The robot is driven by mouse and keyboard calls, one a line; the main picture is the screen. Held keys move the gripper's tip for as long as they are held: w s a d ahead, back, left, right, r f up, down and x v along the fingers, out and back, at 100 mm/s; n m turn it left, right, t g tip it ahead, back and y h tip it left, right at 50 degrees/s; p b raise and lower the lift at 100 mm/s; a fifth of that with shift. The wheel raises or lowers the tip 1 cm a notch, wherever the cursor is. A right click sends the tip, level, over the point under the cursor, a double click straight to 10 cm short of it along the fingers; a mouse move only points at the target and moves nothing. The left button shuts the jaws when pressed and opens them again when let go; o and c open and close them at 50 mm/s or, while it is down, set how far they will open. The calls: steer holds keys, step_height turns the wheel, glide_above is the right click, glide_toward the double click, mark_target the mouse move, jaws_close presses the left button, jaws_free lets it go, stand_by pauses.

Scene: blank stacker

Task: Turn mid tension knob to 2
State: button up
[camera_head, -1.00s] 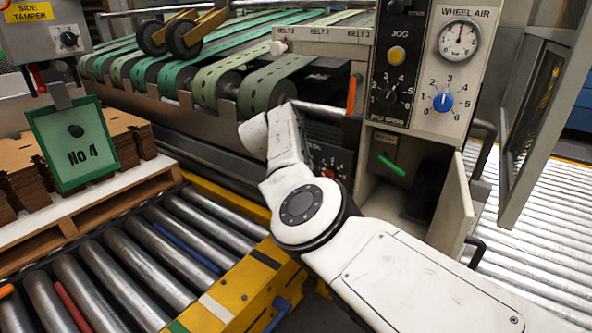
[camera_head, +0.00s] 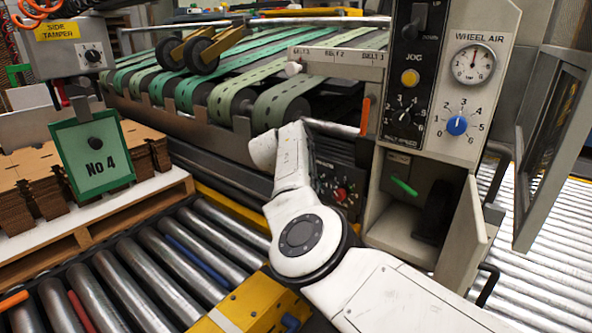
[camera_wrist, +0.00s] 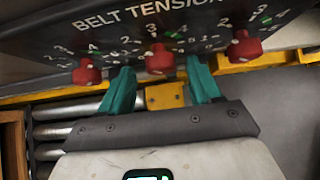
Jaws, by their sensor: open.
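The wrist view shows a dark panel lettered BELT TENSION (camera_wrist: 125,20) with three red knobs and printed number scales. The mid knob (camera_wrist: 159,60) lies between my gripper's two teal fingers, which point toward the panel. My gripper (camera_wrist: 161,74) is open, with a gap on each side of the mid knob. Whether the fingertips reach alongside the knob is hard to tell. The left knob (camera_wrist: 87,72) and right knob (camera_wrist: 243,47) lie outside the fingers. In the head view, part of the panel (camera_head: 337,177) shows beside my arm, which hides my gripper there.
Green belts (camera_head: 235,92) lie behind, and rollers (camera_head: 175,255) at lower left.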

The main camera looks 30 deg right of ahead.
steer(key=p+v, duration=0.4)
steer(key=v, duration=0.5)
steer(key=shift+s, duration=0.1)
steer(key=w+d+f+m+t+p, duration=0.1)
steer(key=w+d+f+t+p, duration=0.1)
steer(key=d+f, duration=0.5)
steer(key=shift+f+y+p, duration=0.3)
steer(key=shift+p, duration=0.45)
steer(key=shift+w, duration=0.1)
